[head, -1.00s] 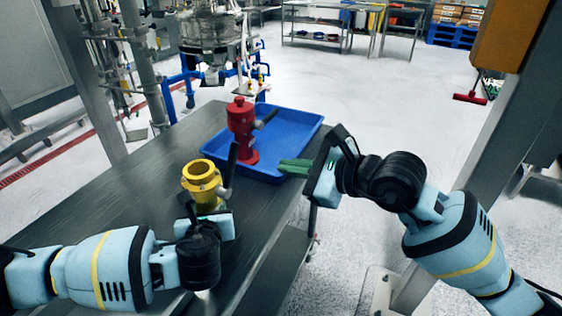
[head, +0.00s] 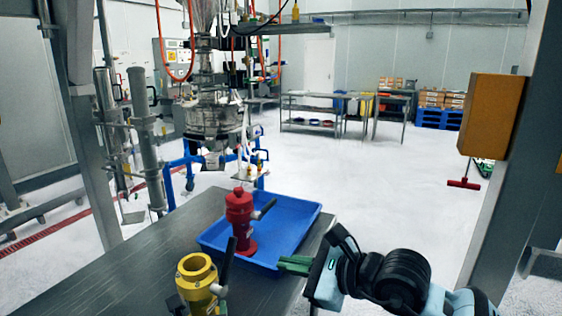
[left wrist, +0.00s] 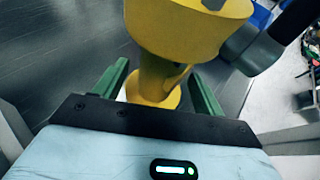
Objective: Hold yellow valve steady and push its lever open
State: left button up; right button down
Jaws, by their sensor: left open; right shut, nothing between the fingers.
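The yellow valve (head: 198,281) stands upright on the dark table at the bottom of the head view, with its dark lever (head: 228,261) pointing up on its right side. Its lower part is cut off by the picture edge. In the left wrist view, the yellow valve (left wrist: 158,88) stands between the two green fingers of my left gripper (left wrist: 158,72), which are open with gaps visible beside its neck. Its lever (left wrist: 292,22) reaches to the upper right. My right gripper (head: 294,264) is shut and empty, right of the valve near the blue tray's front corner.
A blue tray (head: 296,222) on the table (head: 130,260) holds a red valve (head: 240,215) with a grey lever, behind the yellow valve. The table's right edge lies near my right gripper. Sifter equipment (head: 212,120) stands beyond the table.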

pick_arm(q)
jog(key=v, duration=0.9)
jog(key=shift+s+r, duration=0.25)
jog(key=shift+s, duration=0.05)
